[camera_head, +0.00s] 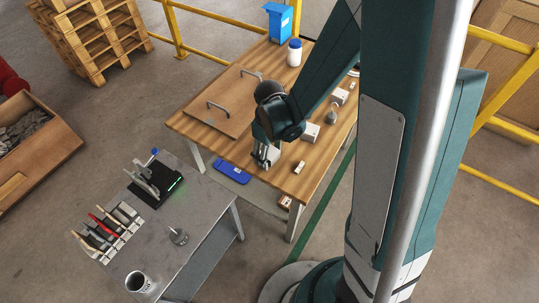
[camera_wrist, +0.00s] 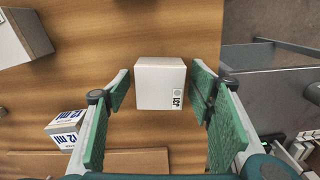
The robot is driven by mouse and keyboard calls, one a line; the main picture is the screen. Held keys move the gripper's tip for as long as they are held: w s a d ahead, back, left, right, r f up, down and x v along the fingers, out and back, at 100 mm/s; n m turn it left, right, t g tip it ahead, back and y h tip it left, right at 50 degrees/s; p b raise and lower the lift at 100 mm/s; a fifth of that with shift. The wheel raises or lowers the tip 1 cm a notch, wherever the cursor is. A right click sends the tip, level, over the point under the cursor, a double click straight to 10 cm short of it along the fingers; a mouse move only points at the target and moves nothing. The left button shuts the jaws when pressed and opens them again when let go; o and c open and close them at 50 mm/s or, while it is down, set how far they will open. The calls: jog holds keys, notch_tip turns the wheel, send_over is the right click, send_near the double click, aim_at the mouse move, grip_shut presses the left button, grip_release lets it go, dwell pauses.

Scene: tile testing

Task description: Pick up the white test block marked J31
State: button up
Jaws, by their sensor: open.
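A white block (camera_wrist: 158,82) lies on the wooden table (camera_wrist: 150,30), centred in the wrist view. It carries a small code square and sideways dark print at its lower right corner, which looks like J31 but is small. My gripper (camera_wrist: 160,92) is open, with one green-padded finger on each side of the block and a visible gap on both sides. In the head view my gripper (camera_head: 265,157) is low over the table's near edge, and the white block (camera_head: 274,156) shows partly behind the fingers.
Another white block with blue print (camera_wrist: 66,125) lies close outside the left finger. A larger pale block (camera_wrist: 18,38) is at upper left.

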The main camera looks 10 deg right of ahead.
jog(key=c, duration=1.2)
jog(key=shift+r+p, duration=1.55)
jog(key=shift+r, duration=3.45)
